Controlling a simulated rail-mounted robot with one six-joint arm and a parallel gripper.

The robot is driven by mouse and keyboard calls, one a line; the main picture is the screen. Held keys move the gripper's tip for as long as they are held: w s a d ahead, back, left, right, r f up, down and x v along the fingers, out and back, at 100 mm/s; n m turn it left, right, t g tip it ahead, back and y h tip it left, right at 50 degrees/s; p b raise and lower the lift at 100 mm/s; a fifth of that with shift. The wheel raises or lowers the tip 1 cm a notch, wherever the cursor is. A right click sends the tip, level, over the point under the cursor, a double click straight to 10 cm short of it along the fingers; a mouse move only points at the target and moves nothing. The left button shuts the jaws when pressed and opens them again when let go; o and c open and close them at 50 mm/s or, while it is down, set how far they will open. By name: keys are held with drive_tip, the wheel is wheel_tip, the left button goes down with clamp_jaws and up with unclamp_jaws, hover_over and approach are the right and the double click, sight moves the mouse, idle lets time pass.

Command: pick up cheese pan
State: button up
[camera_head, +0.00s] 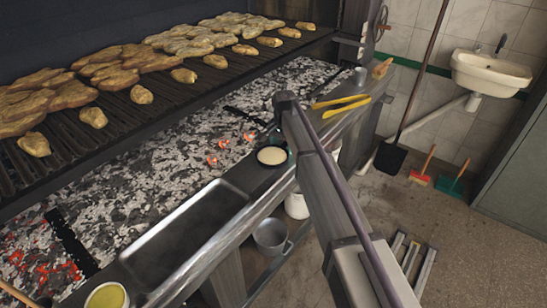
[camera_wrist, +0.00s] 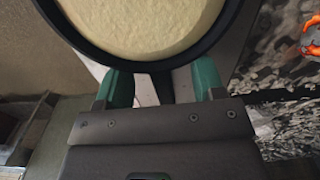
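The cheese pan (camera_head: 271,156), a small dark round pan with pale cream cheese in it, sits on the ledge at the front of the ember bed. In the wrist view its cheese (camera_wrist: 145,22) fills the top, and its dark handle (camera_wrist: 163,88) points toward my gripper. My gripper (camera_wrist: 163,85) has two green fingers standing apart, one on each side of the handle, with gaps visible between. In the head view my arm hides most of the gripper and the handle. I cannot tell how high the fingers are relative to the handle.
An empty metal tray (camera_head: 184,238) lies left of the pan. A bowl of yellow liquid (camera_head: 107,297) stands at bottom left. Yellow tongs (camera_head: 345,104) lie farther right along the ledge. Glowing embers (camera_head: 222,144) are close behind the pan, and the loaded grill grate (camera_head: 150,105) is above.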

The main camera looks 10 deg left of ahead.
sight(283, 145)
clamp_jaws()
idle(0.4)
wheel_tip(283, 145, up, 10)
drive_tip(key=p, duration=1)
